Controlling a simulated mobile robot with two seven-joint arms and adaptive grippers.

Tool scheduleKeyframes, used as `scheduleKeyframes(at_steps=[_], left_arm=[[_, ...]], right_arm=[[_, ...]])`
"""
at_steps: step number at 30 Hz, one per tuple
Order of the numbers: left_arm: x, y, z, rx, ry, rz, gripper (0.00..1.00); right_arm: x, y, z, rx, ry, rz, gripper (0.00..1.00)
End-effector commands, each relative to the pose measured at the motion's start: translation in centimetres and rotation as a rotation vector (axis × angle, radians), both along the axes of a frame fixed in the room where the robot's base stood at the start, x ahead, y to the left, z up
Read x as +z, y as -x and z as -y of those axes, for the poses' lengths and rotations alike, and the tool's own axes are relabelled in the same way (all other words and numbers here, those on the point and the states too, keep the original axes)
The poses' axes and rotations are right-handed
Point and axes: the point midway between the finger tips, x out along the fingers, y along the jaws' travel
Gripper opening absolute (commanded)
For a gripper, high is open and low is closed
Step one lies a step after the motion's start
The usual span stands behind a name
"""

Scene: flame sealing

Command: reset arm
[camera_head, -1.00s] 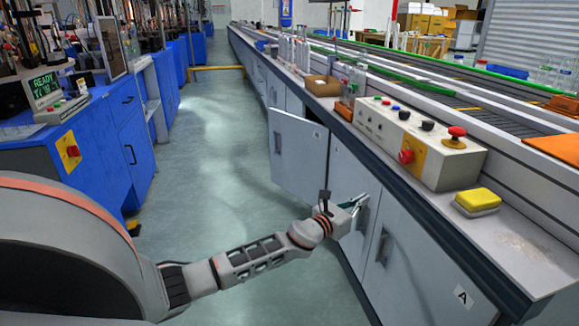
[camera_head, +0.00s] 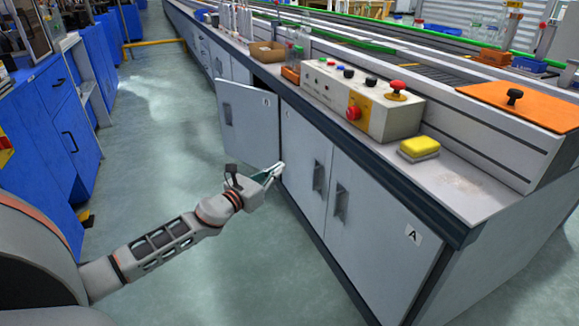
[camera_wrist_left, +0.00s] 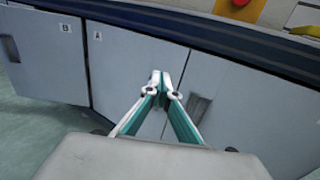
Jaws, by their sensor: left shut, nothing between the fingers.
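My left gripper (camera_head: 275,172) is shut and empty in the head view, in front of the grey cabinet under the long counter. Its fingertips lie in front of the closed doors, close to the edge beside the open door; I cannot tell whether they touch. In the left wrist view the closed fingers (camera_wrist_left: 160,82) point at the cabinet, with a dark door handle (camera_wrist_left: 199,108) to their right. My left arm stretches in from the lower left of the head view. My right gripper is not in view.
A cabinet door (camera_head: 246,122) stands open into the aisle. On the counter are a control box (camera_head: 395,120) with red buttons, a yellow sponge (camera_head: 419,146) and a cardboard box (camera_head: 266,52). Blue cabinets (camera_head: 58,130) line the left. The aisle floor (camera_head: 165,110) between is clear.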

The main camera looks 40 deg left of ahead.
Motion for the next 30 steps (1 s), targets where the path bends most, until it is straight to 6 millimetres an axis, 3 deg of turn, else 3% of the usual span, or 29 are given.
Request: scheduleKeyframes(at_steps=[12, 16, 20, 23, 30], left_arm=[[0.1, 1.0, -0.3, 0.000, 0.002, 0.001, 0.00], [0.6, 1.6, 0.8, -0.005, 0.084, 0.007, 0.00], [1.9, 3.6, 3.7, -0.011, 0.337, 0.015, 0.00], [2.7, 6.2, 7.1, -0.012, 0.619, 0.013, 0.00], [2.5, 14.2, 15.5, 0.050, 1.312, -0.047, 0.00]], right_arm=[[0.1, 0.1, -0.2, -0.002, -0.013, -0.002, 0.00], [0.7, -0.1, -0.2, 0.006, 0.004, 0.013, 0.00], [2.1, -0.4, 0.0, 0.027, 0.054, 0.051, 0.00], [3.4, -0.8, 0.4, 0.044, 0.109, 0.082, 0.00], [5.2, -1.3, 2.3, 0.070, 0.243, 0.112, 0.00]])
